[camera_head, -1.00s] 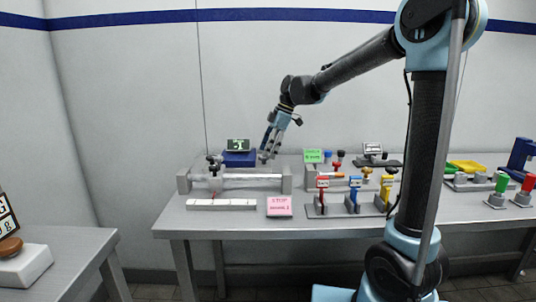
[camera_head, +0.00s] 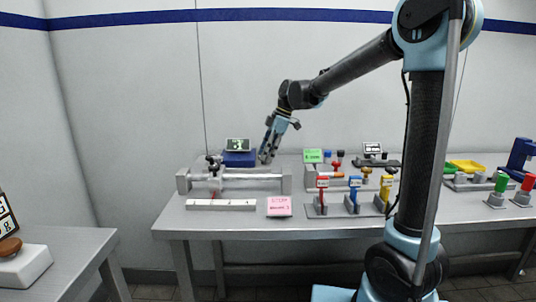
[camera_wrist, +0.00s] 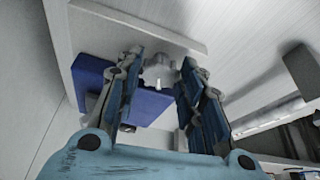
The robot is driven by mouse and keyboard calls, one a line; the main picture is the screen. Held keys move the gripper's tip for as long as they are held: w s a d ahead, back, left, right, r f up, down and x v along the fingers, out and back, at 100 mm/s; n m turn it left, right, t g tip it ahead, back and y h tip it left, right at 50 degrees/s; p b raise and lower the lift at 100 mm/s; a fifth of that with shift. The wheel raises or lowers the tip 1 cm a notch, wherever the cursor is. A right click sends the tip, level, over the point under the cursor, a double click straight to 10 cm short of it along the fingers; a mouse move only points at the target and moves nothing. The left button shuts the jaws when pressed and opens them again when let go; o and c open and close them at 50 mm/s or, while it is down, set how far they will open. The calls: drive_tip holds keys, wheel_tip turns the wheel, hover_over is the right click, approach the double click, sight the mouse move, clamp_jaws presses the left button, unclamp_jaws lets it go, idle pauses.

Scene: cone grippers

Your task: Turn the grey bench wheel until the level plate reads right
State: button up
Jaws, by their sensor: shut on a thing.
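The grey wheel (camera_wrist: 158,74) shows in the wrist view as a notched knob with a small white mark, between my fingertips. My gripper (camera_wrist: 161,64) is shut on it, one finger on each side. In the head view my gripper (camera_head: 266,155) points down at the back left of the bench and mostly hides the wheel. Left of it stands a blue block (camera_head: 240,159) with a small dark display plate (camera_head: 237,145) on top. The plate carries a green and white figure, too small to read. The blue block (camera_wrist: 90,78) also shows beside the wheel in the wrist view.
In front are a rail fixture (camera_head: 250,178), a white strip (camera_head: 222,205) and a pink note (camera_head: 279,207). To the right stand a green note (camera_head: 313,156) and red, blue and yellow levers (camera_head: 354,191). The bench front between strip and edge is clear.

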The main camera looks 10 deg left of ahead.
drive_tip(key=shift+s+m+t, duration=0.1)
drive_tip(key=shift+m+t, duration=0.45)
drive_tip(key=shift+m, duration=0.9)
drive_tip(key=shift+s+m+t, duration=0.1)
drive_tip(key=shift+m+t, duration=0.45)
drive_tip(key=shift+m, duration=0.9)
drive_tip(key=shift+w, duration=0.1)
drive_tip(key=shift+r, duration=0.1)
drive_tip(key=o, duration=1.1)
drive_tip(key=shift+c, duration=0.2)
drive_tip(key=v, duration=1.1)
drive_tip(key=shift+d+r, duration=0.3)
drive_tip(key=shift+d, duration=0.05)
